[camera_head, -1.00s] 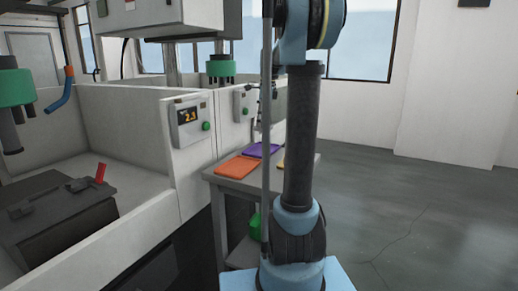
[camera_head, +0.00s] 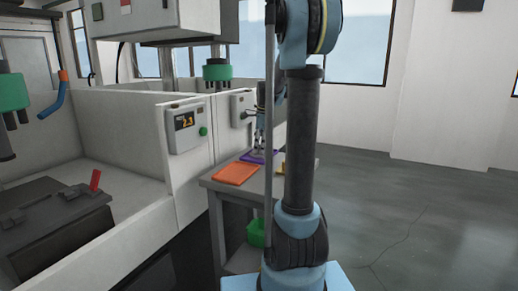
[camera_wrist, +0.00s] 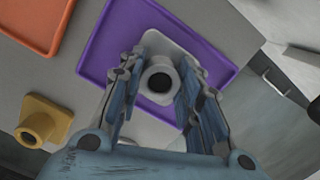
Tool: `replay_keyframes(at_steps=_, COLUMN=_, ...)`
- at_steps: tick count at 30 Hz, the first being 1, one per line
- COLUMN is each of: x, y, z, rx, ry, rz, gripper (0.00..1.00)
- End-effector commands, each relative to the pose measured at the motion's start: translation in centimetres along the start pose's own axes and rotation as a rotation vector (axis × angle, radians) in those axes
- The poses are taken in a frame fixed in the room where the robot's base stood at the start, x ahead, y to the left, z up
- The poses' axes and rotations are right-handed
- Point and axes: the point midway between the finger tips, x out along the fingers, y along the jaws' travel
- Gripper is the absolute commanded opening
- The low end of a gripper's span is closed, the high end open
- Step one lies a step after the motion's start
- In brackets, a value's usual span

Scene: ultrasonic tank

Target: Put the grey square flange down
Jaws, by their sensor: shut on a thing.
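The grey square flange (camera_wrist: 153,41), a square plate with a round dark-bored collar, is between the fingers of my gripper (camera_wrist: 163,60) in the wrist view. My gripper is shut on it. The flange is over the purple tray (camera_wrist: 98,58), within its rim; I cannot tell whether it touches the tray floor. In the head view my gripper (camera_head: 261,143) points down at the purple tray (camera_head: 246,157) on the small table, and the flange there is small and partly hidden.
An orange tray (camera_head: 236,173) lies on the table (camera_head: 212,184), nearer than the purple one. A yellow flange (camera_wrist: 42,121) stands on the bare tabletop. A control box (camera_head: 186,126) on the tank wall is close to the table. A green bin (camera_head: 256,232) is below.

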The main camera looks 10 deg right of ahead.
Motion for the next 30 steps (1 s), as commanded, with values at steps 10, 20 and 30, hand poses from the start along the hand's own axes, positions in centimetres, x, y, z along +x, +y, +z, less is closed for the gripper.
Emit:
replay_keyframes(at_steps=10, x=0.1, y=0.0, z=0.0, rx=0.0, ry=0.0, rz=0.0, gripper=0.48)
replay_keyframes(at_steps=20, x=0.1, y=0.0, z=-0.1, rx=0.001, ry=0.0, rz=0.0, gripper=0.52)
replay_keyframes(at_steps=30, x=-3.1, y=0.0, z=-0.1, rx=0.002, ry=0.0, rz=0.0, gripper=0.52)
